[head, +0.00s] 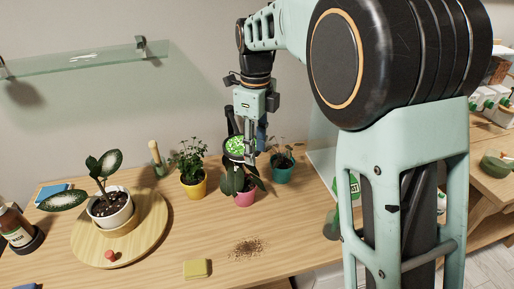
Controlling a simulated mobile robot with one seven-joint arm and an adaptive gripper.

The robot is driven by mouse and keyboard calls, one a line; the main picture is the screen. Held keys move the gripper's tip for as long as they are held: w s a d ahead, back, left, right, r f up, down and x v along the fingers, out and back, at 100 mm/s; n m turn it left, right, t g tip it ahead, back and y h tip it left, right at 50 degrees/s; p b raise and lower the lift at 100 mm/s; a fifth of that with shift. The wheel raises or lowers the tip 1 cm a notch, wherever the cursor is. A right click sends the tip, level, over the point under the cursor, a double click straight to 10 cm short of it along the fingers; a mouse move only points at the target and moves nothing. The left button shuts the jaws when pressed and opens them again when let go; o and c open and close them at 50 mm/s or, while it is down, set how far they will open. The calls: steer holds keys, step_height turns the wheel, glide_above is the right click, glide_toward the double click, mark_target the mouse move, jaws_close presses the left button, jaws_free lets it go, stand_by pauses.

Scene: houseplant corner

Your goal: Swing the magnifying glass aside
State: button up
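My gripper (249,154) points down in front of the plant in the pink pot (244,198). Its fingers are small and partly overlap what is behind them, so I cannot tell whether they are open or shut. A round, dark-rimmed disc with a bright speckled green face (236,146) shows right beside the fingers, above the pink pot. It looks like the magnifying glass, but I cannot be sure. A dark upright piece shows just above it. Whether the fingers touch the disc is not clear. Any handle or mount is hidden or too small to tell.
A yellow-potted plant (193,187) stands left of the pink pot, a teal-potted one (282,171) right. A round wooden board (151,236) holds a white-potted plant (110,208). Spilled soil (247,248) and a yellow block (197,269) lie in front. A glass shelf (85,60) hangs at left.

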stand_by(0.4)
step_height(320, 180, up, 12)
steer(key=p, duration=0.7)
steer(key=shift+r, duration=0.2)
stand_by(0.6)
